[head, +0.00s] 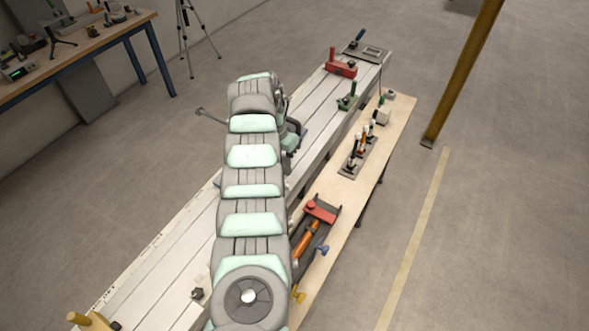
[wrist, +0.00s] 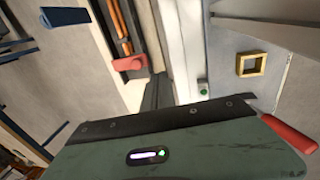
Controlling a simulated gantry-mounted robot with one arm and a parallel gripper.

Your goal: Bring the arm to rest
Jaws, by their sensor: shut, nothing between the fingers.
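My gripper (wrist: 155,92) shows in the wrist view. Its scratched green body, with a dark bolted edge and a small lit slot, fills the bottom of the picture. The dark fingers past that edge look together, with nothing seen between them. In the head view my grey and mint arm stretches over the long pale slatted bed (head: 160,277). Dark green and grey parts, apparently my gripper (head: 292,139), show at the arm's right side near its far end. The fingertips are hidden there.
A wooden side bench (head: 343,205) runs along the bed's right, with a rack of several tools (head: 358,152) and a red-ended orange cylinder unit (head: 308,238). A red clamp (head: 341,68) and green clamp (head: 349,96) stand at the far end. A yellow post (head: 465,70) rises at right.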

